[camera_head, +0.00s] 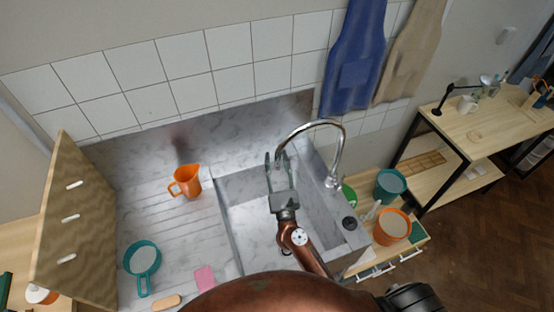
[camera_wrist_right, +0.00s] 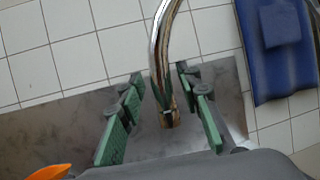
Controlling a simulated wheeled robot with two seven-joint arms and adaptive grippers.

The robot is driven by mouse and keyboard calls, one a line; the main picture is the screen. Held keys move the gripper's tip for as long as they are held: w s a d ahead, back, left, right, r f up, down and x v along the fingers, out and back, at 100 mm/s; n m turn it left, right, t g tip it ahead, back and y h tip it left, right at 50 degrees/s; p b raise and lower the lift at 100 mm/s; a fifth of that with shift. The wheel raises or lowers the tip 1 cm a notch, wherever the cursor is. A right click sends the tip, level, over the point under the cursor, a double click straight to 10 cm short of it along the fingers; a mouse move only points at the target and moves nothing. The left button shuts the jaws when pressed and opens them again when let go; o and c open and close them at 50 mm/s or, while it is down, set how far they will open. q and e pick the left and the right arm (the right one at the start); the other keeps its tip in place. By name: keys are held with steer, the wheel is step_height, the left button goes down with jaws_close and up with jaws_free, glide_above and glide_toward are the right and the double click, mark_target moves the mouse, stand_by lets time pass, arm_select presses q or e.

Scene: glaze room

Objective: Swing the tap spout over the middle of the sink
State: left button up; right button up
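The chrome tap (camera_head: 341,150) rises at the right side of the sink, and its curved spout arches to the left over the sink (camera_head: 233,237). The spout's open end hangs between the fingers of my right gripper (camera_head: 277,158). In the right wrist view the spout (camera_wrist_right: 160,60) comes down between the green finger pads of the right gripper (camera_wrist_right: 165,110), with a gap on both sides. The right gripper is open. My right arm hides part of the sink basin. My left gripper is in neither view.
An orange jug (camera_head: 187,182), a teal pan (camera_head: 142,260) and a pink piece (camera_head: 205,278) lie on the draining board left of the sink. Teal (camera_head: 390,184) and orange (camera_head: 392,226) buckets stand right of it. Aprons (camera_head: 353,60) hang behind.

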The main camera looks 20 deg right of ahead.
steer(key=shift+s+f, duration=0.15)
steer(key=v, duration=1.1)
steer(key=shift+s, duration=0.25)
steer(key=shift+a+f, duration=0.1)
steer(key=shift+f, duration=0.05)
